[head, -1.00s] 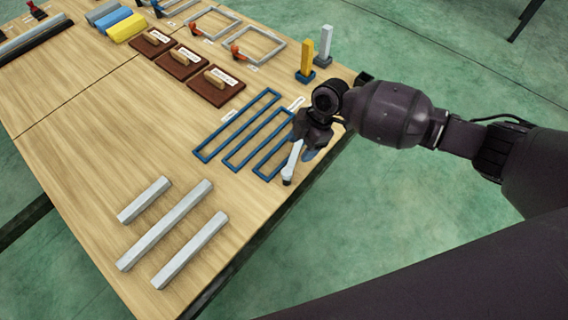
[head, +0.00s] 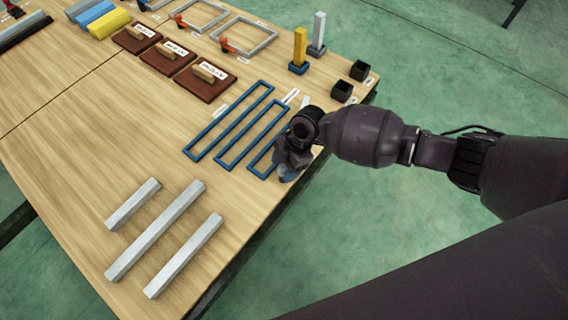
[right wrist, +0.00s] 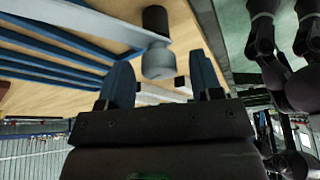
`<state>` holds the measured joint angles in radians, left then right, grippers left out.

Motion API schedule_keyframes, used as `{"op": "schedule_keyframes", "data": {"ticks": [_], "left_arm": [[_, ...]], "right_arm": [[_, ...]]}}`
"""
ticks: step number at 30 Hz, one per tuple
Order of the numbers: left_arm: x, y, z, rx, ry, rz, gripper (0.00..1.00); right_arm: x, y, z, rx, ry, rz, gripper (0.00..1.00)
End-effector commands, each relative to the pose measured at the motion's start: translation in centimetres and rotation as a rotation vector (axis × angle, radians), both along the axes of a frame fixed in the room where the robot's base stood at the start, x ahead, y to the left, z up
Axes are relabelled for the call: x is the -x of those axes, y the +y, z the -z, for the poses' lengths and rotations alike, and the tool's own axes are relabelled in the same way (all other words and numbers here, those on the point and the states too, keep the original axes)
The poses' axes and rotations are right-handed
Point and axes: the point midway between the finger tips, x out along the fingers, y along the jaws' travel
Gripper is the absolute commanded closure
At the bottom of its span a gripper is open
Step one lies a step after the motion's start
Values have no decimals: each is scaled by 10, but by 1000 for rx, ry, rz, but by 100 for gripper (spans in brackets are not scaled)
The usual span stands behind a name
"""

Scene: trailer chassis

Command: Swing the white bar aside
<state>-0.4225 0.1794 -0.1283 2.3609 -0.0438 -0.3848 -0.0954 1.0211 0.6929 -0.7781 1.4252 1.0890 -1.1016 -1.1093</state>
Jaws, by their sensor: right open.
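The white bar (right wrist: 105,25) crosses the top of the right wrist view. Its rounded pale end (right wrist: 158,62) lies ahead of the gap between my right gripper's fingers, and a black cylinder (right wrist: 155,20) adjoins it. My right gripper (right wrist: 160,82) is open, with a blue finger on each side; I cannot tell whether either touches the bar. In the head view, my right gripper (head: 288,172) is over the table's right edge, by the blue frames (head: 232,128). It hides most of the bar there; a small pale piece (head: 305,101) shows behind the wrist. My left gripper is not in view.
Several grey bars (head: 155,230) lie toward the front of the wooden table (head: 75,150). Yellow (head: 299,47) and grey (head: 318,32) posts and two black cups (head: 342,91) stand beyond my right wrist. Brown boards (head: 205,80) lie farther back. Open floor lies to the right.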

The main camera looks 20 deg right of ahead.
Motion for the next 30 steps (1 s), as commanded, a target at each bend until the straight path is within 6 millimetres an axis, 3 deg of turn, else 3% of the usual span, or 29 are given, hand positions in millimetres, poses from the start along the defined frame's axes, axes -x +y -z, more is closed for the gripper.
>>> {"op": "schedule_keyframes", "data": {"ticks": [6, 17, 23, 30], "left_arm": [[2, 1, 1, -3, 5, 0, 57], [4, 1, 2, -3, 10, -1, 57], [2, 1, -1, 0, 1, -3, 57], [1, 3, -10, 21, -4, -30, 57]], "right_arm": [[0, 0, -1, 0, -1, 0, 44], [0, 0, -1, 0, -1, 0, 99], [-1, 0, -2, 0, -2, 26, 100], [-2, 1, -8, -1, -10, 235, 100]]}}
